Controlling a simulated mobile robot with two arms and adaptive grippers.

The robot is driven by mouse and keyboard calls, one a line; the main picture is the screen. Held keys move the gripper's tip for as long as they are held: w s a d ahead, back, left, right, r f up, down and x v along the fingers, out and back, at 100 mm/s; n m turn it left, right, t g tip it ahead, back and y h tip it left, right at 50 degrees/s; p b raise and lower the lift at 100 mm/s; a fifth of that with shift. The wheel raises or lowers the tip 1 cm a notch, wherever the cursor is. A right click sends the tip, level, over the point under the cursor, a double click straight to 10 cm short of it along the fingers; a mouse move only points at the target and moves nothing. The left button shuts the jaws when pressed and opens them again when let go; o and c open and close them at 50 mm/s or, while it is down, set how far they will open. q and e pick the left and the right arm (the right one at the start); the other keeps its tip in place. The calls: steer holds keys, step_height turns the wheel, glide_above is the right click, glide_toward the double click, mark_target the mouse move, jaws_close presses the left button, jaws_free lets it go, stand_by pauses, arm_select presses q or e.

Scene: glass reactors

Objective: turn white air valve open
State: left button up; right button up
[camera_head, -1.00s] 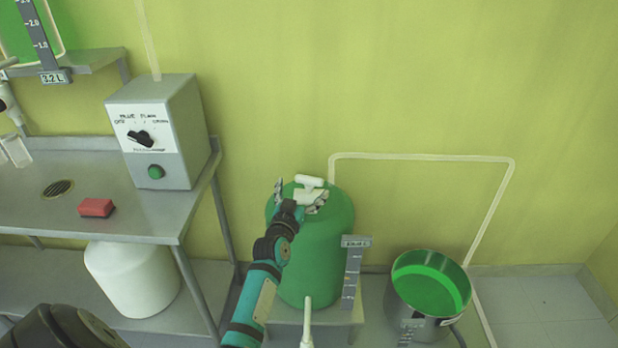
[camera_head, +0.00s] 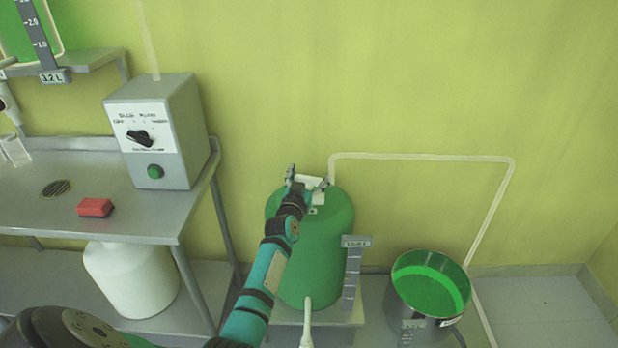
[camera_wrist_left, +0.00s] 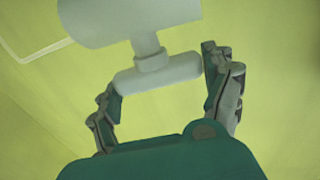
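The white air valve (camera_head: 308,182) sits on top of the green tank (camera_head: 325,250). In the left wrist view its T-shaped handle (camera_wrist_left: 157,73) shows large, below the white valve body (camera_wrist_left: 125,18). My left gripper (camera_head: 308,178) is at the valve. In the left wrist view my left gripper (camera_wrist_left: 165,85) is open, with one finger on each side of the handle. The right finger is close to the handle's end; I cannot tell whether it touches. My right gripper is not in view.
A grey control box (camera_head: 158,130) with a black knob stands on the metal table (camera_head: 120,210) at left, beside a red block (camera_head: 96,207). A metal bucket (camera_head: 430,290) with green contents stands right of the tank. A white pipe (camera_head: 430,156) runs along the wall.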

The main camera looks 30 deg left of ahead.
arm_select(q)
steer(key=c, duration=0.4)
steer(key=shift+r+p, duration=0.2)
steer(key=shift+p, duration=0.25)
steer(key=n+y+p, duration=0.1)
steer(key=y+p, duration=0.1)
steer(key=p, duration=0.1)
steer(key=shift+w+d+r+n+g, duration=0.1)
steer(key=shift+r+n+g, duration=0.2)
steer(key=shift+n+g, duration=0.1)
steer(key=shift+f+n+g+y+p, duration=0.2)
steer(key=shift+n+g+y, duration=0.15)
steer(key=shift+y, duration=0.3)
steer(key=shift+f+n+g+y+p, duration=0.2)
steer(key=shift+n+g+y, duration=0.15)
steer(key=shift+y, duration=0.3)
steer(key=o, duration=1.1)
